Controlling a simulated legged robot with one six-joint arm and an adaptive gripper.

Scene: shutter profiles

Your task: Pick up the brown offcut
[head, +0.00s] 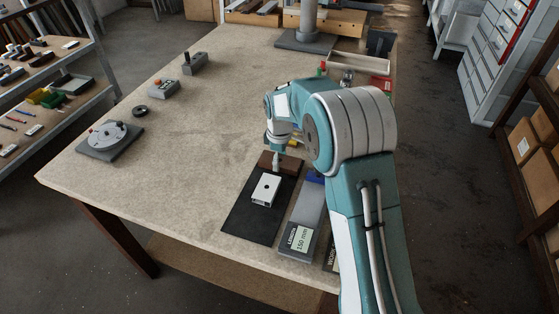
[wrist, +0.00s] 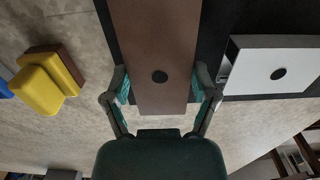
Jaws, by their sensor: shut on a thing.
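The brown offcut (wrist: 155,45) is a flat brown piece with a dark round hole, large in the wrist view. My gripper (wrist: 161,87) has one finger against each long side of it, shut on it near one end. In the head view the offcut (head: 291,163) shows at the far end of the black mat (head: 240,217), with my gripper (head: 277,160) above it, partly hiding it. I cannot tell whether it rests on the mat or is slightly raised.
A white offcut (head: 265,189) with a dark hole lies on the mat close by; it also shows in the wrist view (wrist: 270,68). A yellow block (wrist: 47,83) stands to the left there. A grey gauge marked 150 mm (head: 300,238) lies right of the mat.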

